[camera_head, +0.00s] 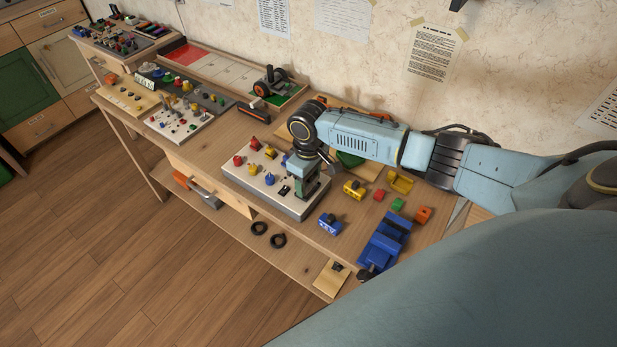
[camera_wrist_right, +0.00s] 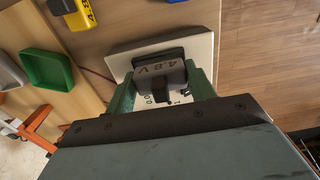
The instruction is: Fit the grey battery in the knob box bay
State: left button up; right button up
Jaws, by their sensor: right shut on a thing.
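The knob box (camera_head: 262,197) is a pale box with red, yellow and blue knobs on the bench. My right gripper (camera_head: 303,187) is over its right part, pointing down. In the right wrist view my right gripper (camera_wrist_right: 160,88) is shut on the grey battery (camera_wrist_right: 158,72), marked 4.8 V, with one green finger on each side. The box's pale top (camera_wrist_right: 203,47) shows behind the battery. A black edge lies right at the battery; I cannot tell if it is the bay's rim or whether the battery sits in it. My left gripper is not in view.
A yellow battery (camera_head: 354,189) and a blue battery (camera_head: 329,224) stand right of the box. A blue vise (camera_head: 384,239) is near the front right, with small red, green and orange blocks nearby. A green tray (camera_wrist_right: 46,69) lies left in the wrist view.

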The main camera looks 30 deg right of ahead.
jog(key=shift+f, duration=0.45)
dwell(0.6)
